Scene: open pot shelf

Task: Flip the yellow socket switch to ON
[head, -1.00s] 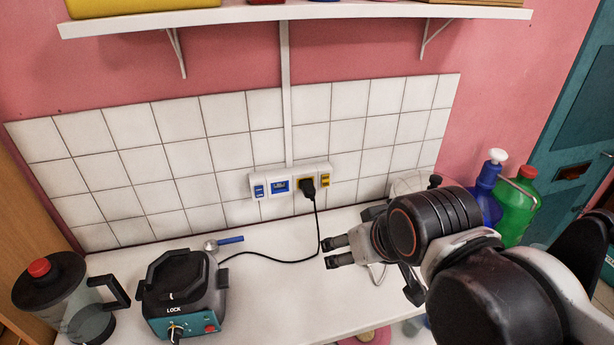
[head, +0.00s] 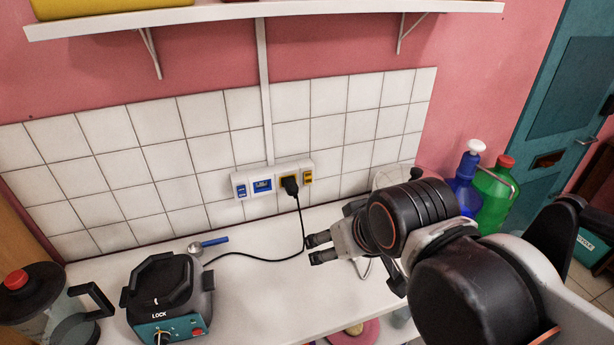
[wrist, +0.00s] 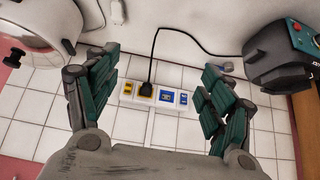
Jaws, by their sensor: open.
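A white socket strip (head: 273,182) is fixed low on the tiled wall. The yellow switch (head: 307,176) is at its right end, beside the yellow socket (head: 283,183), which has a black plug (head: 291,186) in it. In the wrist view the yellow switch (wrist: 127,88) is at the strip's left end, between my fingers in the picture. Its ON or OFF position is too small to tell. My gripper (head: 317,248) is open and empty, over the counter, below the switch in the head view and apart from the strip. Its two fingers (wrist: 161,65) show in the wrist view.
A blue socket (head: 262,186) and blue switch (head: 241,191) share the strip. A black cable (head: 270,258) runs from the plug to the LOCK appliance (head: 168,295). A shelf (head: 270,17) is above.

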